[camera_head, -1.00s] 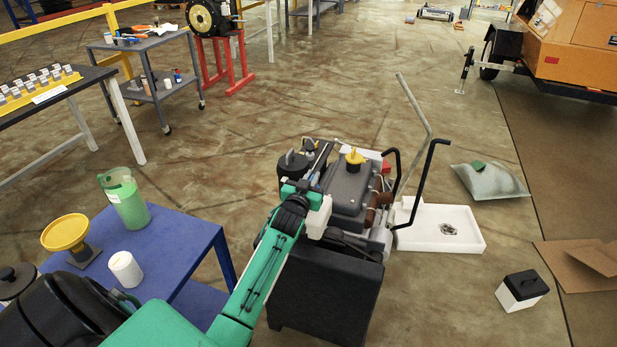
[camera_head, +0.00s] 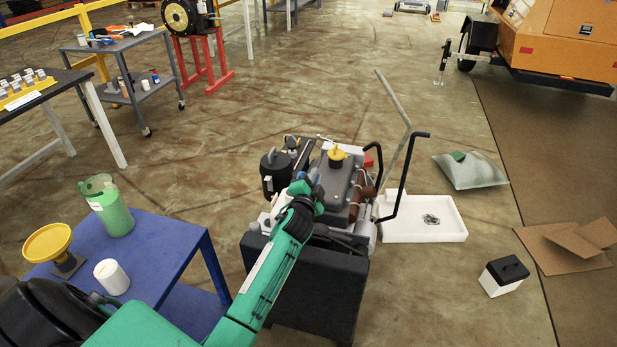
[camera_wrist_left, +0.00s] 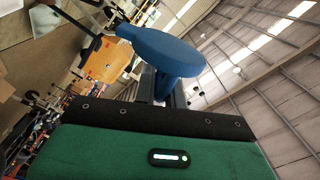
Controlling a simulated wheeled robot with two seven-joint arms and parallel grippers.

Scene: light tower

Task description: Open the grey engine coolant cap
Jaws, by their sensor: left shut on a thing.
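The engine (camera_head: 338,185) is a dark grey block with a yellow cap (camera_head: 337,153) on top. I cannot pick out a grey coolant cap for sure; my left arm covers part of the engine's left side. My left gripper (camera_head: 309,190) is at that side, left of and below the yellow cap. The left wrist view shows the gripper (camera_wrist_left: 166,90) shut on the stem of a blue round-headed thing (camera_wrist_left: 168,52), with a narrower blue part sticking out to the left. Whether it touches the engine cannot be told. My right gripper is not in view.
A black canister (camera_head: 274,172) stands close left of the gripper. A black bent handle (camera_head: 403,178) rises on the right beside a white tray (camera_head: 440,232). A blue table (camera_head: 178,238) at the left bears a green jug (camera_head: 112,210), yellow funnel (camera_head: 47,243) and white cup (camera_head: 111,277).

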